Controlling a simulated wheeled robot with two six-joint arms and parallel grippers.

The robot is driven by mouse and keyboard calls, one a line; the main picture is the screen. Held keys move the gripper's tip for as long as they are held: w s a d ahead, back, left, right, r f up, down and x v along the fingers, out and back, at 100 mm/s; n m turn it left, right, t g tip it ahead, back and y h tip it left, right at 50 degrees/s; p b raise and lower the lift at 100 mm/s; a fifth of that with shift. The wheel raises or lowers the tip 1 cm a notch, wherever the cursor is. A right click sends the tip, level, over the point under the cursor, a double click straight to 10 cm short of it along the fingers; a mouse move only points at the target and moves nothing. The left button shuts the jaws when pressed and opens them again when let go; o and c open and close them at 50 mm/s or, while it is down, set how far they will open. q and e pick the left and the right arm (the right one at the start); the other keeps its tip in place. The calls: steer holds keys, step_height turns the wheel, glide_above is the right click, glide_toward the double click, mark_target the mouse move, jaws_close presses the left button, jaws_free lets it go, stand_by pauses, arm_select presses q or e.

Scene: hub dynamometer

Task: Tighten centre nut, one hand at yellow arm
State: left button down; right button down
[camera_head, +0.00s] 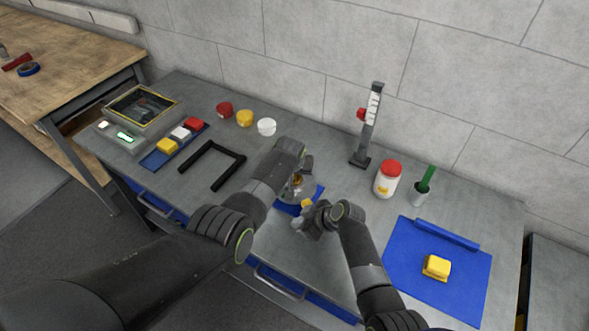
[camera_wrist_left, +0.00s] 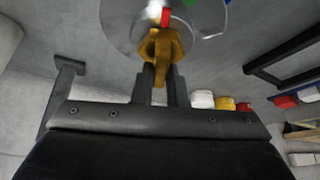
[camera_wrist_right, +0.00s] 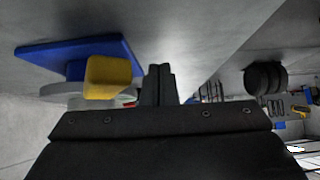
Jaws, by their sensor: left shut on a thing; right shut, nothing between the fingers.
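The hub dynamometer (camera_head: 288,192) stands near the middle of the bench and is partly hidden by my arms. My left gripper (camera_wrist_left: 160,78) is shut on the brass-coloured centre nut (camera_wrist_left: 162,45), in front of a pale round disc in the left wrist view. The nut also shows small in the head view (camera_head: 297,180). The yellow arm (camera_wrist_right: 112,77) sticks out from the hub side, above a blue base (camera_wrist_right: 75,52) in the right wrist view. My right gripper (camera_wrist_right: 160,72) is shut and empty, its fingertips beside the yellow arm; contact cannot be told.
A black bracket (camera_head: 213,162) lies left of the hub. A blue tray (camera_head: 455,290) holds a yellow block (camera_head: 437,267). Coloured pots stand behind.

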arm_select(q)
steer(key=m+h, duration=0.1)
steer(key=m, duration=0.1)
steer(key=m+g+h, duration=0.1)
steer(key=m, duration=0.2)
steer(key=shift+a+m+h, duration=0.1)
steer(key=shift+m+h, duration=0.2)
steer(key=c, duration=0.9)
jaws_free()
steer(key=shift+r, duration=3.75)
arm_select(e)
steer(key=shift+r, duration=0.1)
